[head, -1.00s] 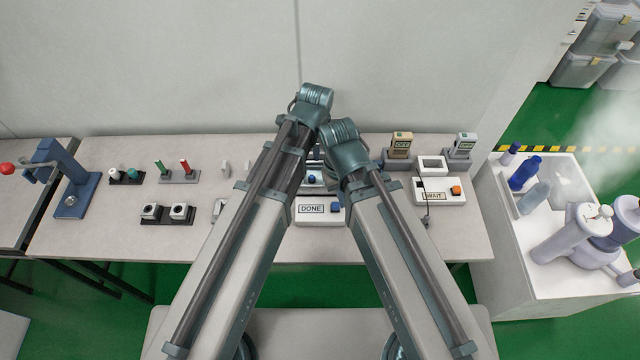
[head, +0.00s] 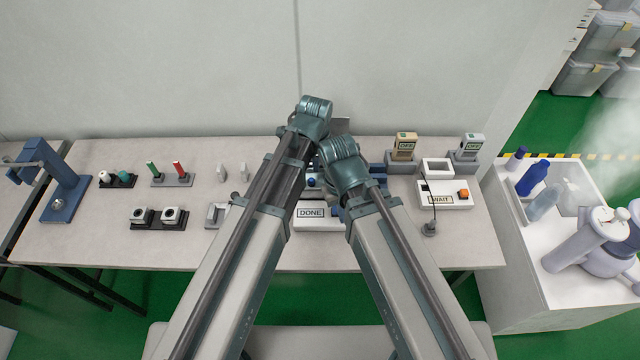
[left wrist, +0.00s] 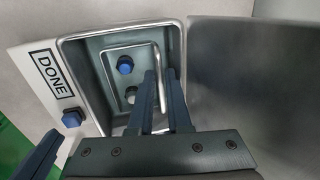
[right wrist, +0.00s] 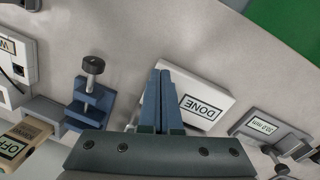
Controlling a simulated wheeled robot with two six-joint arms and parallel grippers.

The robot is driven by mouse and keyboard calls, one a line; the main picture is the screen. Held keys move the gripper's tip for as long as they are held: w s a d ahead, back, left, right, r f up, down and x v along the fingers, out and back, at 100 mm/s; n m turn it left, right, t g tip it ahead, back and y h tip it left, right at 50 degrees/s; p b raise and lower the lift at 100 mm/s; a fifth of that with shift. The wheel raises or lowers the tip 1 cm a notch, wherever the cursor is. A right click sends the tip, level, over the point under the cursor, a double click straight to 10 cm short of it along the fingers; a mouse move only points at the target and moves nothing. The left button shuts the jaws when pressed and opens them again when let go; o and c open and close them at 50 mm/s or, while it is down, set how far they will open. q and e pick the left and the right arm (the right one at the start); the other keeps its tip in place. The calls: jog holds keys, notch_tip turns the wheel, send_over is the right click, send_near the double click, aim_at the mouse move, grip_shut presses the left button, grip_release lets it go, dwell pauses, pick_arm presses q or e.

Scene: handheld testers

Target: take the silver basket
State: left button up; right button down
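The silver basket (left wrist: 101,63) sits inside the metal tank of a white box marked DONE (left wrist: 41,62) in the left wrist view. A blue round piece lies in it. My left gripper (left wrist: 163,76) has its fingers a small gap apart, one on each side of the basket's right edge. I see no clear contact. My right gripper (right wrist: 164,74) is shut and empty, above the table near the DONE box. In the head view my forearms hide the basket and both fingertips.
A flat grey metal panel (left wrist: 250,80) stands right beside the tank. A blue clamp (right wrist: 92,98) and a tester reading 20.0 mm (right wrist: 263,128) show in the right wrist view. The WAIT box (head: 457,203) stands right of my arms. A blue press (head: 62,185) stands far left.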

pick_arm(q)
grip_shut()
dwell(1.4)
